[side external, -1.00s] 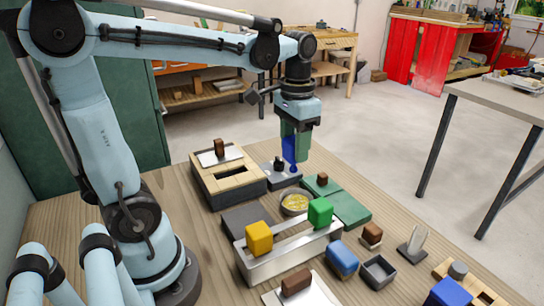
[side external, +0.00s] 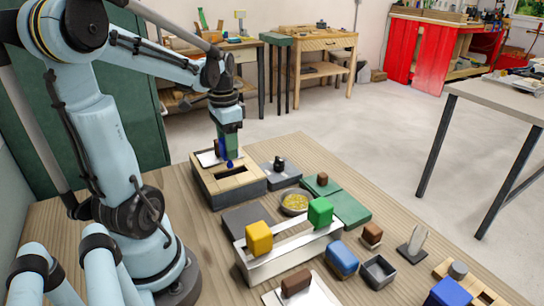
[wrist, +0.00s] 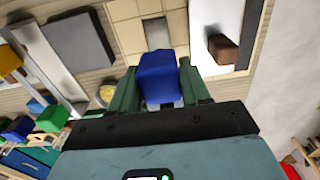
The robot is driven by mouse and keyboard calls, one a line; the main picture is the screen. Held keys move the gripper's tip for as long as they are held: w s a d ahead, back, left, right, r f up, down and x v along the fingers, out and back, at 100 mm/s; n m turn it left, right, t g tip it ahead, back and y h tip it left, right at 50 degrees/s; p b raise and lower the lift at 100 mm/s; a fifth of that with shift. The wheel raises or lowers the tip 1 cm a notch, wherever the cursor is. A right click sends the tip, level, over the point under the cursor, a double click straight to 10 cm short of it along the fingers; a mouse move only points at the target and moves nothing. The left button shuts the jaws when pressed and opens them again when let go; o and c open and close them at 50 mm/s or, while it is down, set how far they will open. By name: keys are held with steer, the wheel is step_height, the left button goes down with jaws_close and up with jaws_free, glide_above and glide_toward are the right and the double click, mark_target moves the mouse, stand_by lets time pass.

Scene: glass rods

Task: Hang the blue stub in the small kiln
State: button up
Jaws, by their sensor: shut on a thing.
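My gripper (side external: 229,157) points down over the tan brick-topped kiln box (side external: 234,182) at the back left of the table. Its green fingers are shut on the blue stub (wrist: 160,78). In the side view only part of the stub shows at the fingertips, and its lower end looks above the bricks; I cannot tell the exact gap. In the wrist view the kiln's brick top (wrist: 127,36) lies beyond the stub, with a grey slot (wrist: 157,33) in it. A pale plate with a brown handle (wrist: 222,48) lies to the right of the slot, partly hidden by my gripper in the side view.
A dark block with a black knob (side external: 279,168) and a round dish of yellow bits (side external: 295,202) stand to the kiln's right. A metal rack (side external: 290,250) holds a yellow block (side external: 259,237) and a green block (side external: 320,212). Green boxes (side external: 350,209) stand beyond the dish.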

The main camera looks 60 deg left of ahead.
steer(key=shift+f, duration=2.15)
steer(key=o, duration=1.1)
steer(key=shift+r, duration=0.1)
step_height(320, 180, up, 12)
steer(key=shift+f, duration=0.15)
steer(key=w+d+f+t, duration=0.2)
steer(key=d+t, duration=0.1)
steer(key=d, duration=0.7)
steer(key=w+d+f+t, duration=0.3)
steer(key=d+t, duration=0.1)
steer(key=d, duration=0.7)
steer(key=shift+w+f, duration=0.25)
steer(key=shift+w, duration=0.05)
